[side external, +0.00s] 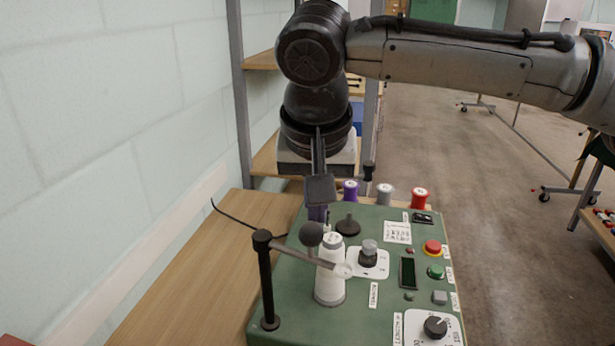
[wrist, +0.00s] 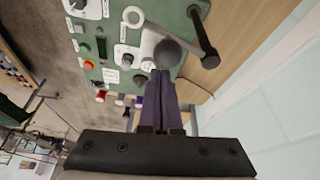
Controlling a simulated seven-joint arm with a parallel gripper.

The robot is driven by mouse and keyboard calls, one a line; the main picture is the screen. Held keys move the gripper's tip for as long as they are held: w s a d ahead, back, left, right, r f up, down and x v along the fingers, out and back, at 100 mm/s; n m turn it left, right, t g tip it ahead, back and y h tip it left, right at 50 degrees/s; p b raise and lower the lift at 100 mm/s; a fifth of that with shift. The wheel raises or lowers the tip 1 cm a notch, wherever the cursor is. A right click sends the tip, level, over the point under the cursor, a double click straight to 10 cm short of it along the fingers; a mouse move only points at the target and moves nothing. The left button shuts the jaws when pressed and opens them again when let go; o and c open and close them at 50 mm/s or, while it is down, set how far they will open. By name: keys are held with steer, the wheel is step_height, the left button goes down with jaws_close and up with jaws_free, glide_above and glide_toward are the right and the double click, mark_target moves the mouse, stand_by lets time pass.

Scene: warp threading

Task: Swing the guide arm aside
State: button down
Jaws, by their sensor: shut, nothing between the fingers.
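The guide arm (side external: 290,250) is a grey bar on top of a black upright post (side external: 266,285). It ends in a pale ring (side external: 343,270) and carries a dark ball knob (side external: 311,234). In the side view the bar and ring cross in front of a white spool (side external: 330,288). The wrist view shows the bar (wrist: 202,32), knob (wrist: 168,53) and ring (wrist: 132,16). My gripper (side external: 318,214) is shut and empty, pointing down, with its fingertips very close to the knob. In the wrist view the fingertips (wrist: 160,76) lie just below it; contact is unclear.
The green panel (side external: 290,300) carries a black knob (side external: 348,226), a red button (side external: 432,247), a rotary dial (side external: 435,327) and a small display. Purple, grey and red spools (side external: 420,198) stand at its back edge. Bare wooden table (side external: 180,290) lies to the left, beside a wall.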

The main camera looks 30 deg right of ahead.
steer(key=w+d, duration=0.3)
steer(key=v, duration=1)
steer(key=shift+a+r, duration=0.2)
steer(key=shift+r, duration=0.15)
